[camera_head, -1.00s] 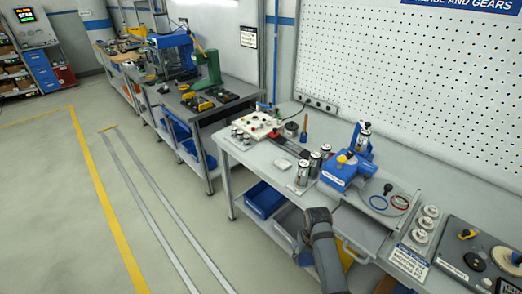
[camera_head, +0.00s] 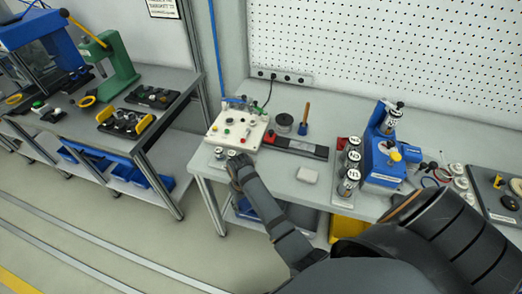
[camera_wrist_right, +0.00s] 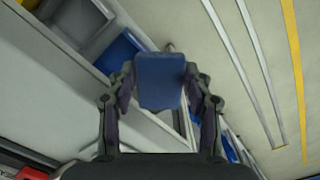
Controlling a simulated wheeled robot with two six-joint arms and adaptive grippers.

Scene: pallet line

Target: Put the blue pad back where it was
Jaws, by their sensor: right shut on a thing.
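The blue pad (camera_wrist_right: 160,80) is held between the two fingers of my right gripper (camera_wrist_right: 160,90), which is shut on it in the right wrist view. In that view the pad is seen against the bench side and floor, with nothing visible touching it except the fingers. In the head view my right gripper (camera_head: 237,164) is at the front left corner of the workbench (camera_head: 285,190), beside a small plate with metal discs (camera_head: 224,153). The pad is hidden there. My left gripper is not in view.
A white fixture box with knobs (camera_head: 238,128) stands just behind the gripper. A second bench (camera_head: 150,125) is on the left, across a floor gap.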

